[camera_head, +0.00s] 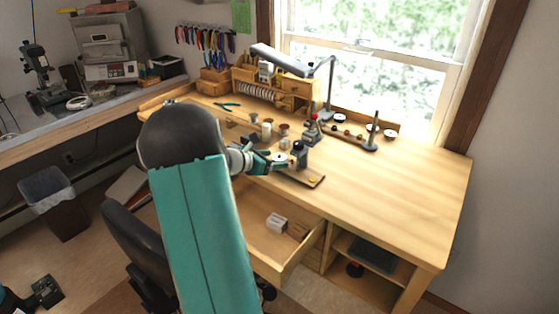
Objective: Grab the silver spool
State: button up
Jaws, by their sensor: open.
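My gripper (287,161) is small in view, at the end of my teal arm, low over the wooden workbench (400,186). It is open. A small silver, round-topped piece (278,157) shows at the gripper; it may be the silver spool, but I cannot tell it from gripper parts. Just behind it is a small pale cylinder (284,143). A dark upright tool (299,150) on a small wooden board (312,180) stands right beside the fingertips. My arm hides part of the bench's left front.
Small jars (267,130) and a red-and-grey tool (312,129) stand close behind the gripper. A lamp (328,88) and a dark post stand (373,132) are farther back. An open drawer (274,246) juts out below. The bench's right side is clear.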

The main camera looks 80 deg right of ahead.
jog(key=shift+x, duration=0.95)
jog(key=shift+c, duration=0.4)
jog(key=c, duration=1)
jog(key=shift+r, duration=0.15)
